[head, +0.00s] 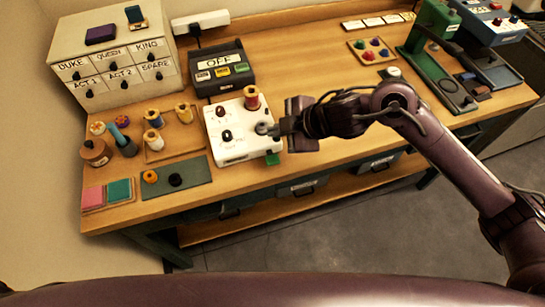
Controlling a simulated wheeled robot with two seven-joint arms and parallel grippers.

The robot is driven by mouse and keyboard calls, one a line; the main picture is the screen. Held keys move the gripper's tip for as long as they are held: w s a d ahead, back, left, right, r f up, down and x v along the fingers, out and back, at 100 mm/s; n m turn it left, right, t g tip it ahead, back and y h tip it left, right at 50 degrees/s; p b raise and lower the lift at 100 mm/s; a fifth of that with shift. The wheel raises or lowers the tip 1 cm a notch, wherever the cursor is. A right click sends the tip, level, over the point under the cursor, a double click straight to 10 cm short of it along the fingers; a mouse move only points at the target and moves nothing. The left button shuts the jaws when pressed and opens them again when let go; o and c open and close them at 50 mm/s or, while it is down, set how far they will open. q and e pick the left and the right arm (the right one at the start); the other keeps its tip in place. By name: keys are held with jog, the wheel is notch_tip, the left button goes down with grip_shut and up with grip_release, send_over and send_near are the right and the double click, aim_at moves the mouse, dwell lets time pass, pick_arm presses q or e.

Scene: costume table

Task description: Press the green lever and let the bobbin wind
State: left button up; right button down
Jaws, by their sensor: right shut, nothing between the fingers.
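The white winder box (222,150) stands near the front of the table. A red-brown thread spool (252,98) stands at its back right corner, and dark knobs (226,135) sit on its top. The green lever (272,158) sticks out low at its front right corner. A small grey round part (262,128), perhaps the bobbin, is at the box's right edge. My right gripper (277,130) is shut and empty, right beside this part and above the lever. I cannot tell if it touches either. My left gripper is out of view.
A dark unit with an OFF display (220,75) stands behind the box. A labelled drawer cabinet (118,65) is at the back left. Spools on a tray (165,155) and a green mat (200,185) lie left of the box.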

jog(key=b, duration=0.8)
send_over(271, 158)
jog(key=d, duration=0.2)
jog(key=f, duration=0.7)
jog(key=shift+s+a+f, duration=0.25)
jog(key=shift+s, duration=0.1)
jog(key=shift+f, duration=0.65)
jog(key=shift+f+b, duration=0.35)
jog(key=shift+f, duration=0.05)
jog(key=shift+f+b, duration=0.65)
jog(key=shift+f, duration=0.35)
dwell(1.0)
jog(key=shift+r, duration=0.1)
jog(key=shift+r+p, duration=1.35)
jog(key=shift+p, duration=0.05)
